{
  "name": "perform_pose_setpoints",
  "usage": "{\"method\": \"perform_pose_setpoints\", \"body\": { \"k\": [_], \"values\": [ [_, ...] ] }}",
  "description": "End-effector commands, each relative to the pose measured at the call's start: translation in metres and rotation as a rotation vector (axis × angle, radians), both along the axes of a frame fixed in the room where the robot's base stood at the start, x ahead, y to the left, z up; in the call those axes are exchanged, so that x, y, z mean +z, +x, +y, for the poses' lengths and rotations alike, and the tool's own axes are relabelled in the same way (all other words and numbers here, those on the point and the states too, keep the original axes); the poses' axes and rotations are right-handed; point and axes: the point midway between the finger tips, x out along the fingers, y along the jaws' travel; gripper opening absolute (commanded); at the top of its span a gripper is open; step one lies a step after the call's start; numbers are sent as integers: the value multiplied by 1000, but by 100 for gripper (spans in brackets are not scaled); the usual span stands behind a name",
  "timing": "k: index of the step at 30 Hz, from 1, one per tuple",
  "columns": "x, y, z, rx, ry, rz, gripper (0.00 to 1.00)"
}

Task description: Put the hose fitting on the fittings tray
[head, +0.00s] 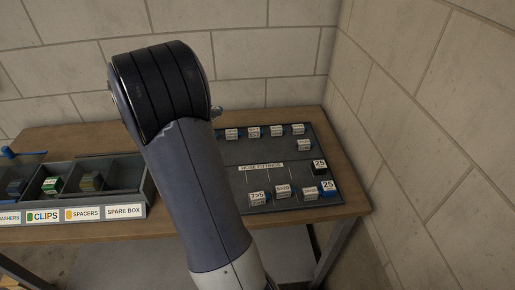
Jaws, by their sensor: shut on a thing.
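The dark grey fittings tray (235,150) lies on the right part of the wooden bench, with a white label reading "HOSE FITTINGS". Several small white-labelled pieces stand along its back, right and front edges. My arm crosses the middle of the head view and covers the tray's left side. My gripper is hidden behind the arm. A small grey metallic bit (217,112) shows just right of the arm's black joint, near the tray's back left corner. I cannot tell whether it is the hose fitting or part of my gripper.
A divided bin (85,210) labelled for clips, spacers and spare box stands left of the arm. Its spare box compartment (125,175) looks empty. A blue item (8,152) lies at the far left. Block walls (420,130) close in behind and right. The tray's middle is clear.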

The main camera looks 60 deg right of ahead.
Motion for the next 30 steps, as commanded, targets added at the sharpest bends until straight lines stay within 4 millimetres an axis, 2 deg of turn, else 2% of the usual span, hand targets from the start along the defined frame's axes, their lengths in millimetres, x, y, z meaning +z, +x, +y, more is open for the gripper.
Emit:
{"method": "perform_pose_setpoints", "body": {
  "k": [2, 9, 16, 24, 30],
  "values": [
    [-17, 0, 0, 0, 0, 0, 4],
    [-52, 0, 0, 0, 0, 0, 4],
    [-67, 0, 0, 1, 0, 2, 4],
    [-114, 0, 0, 1, 1, 4, 4],
    [-128, 0, 0, 0, 0, 1, 4]
  ]
}}
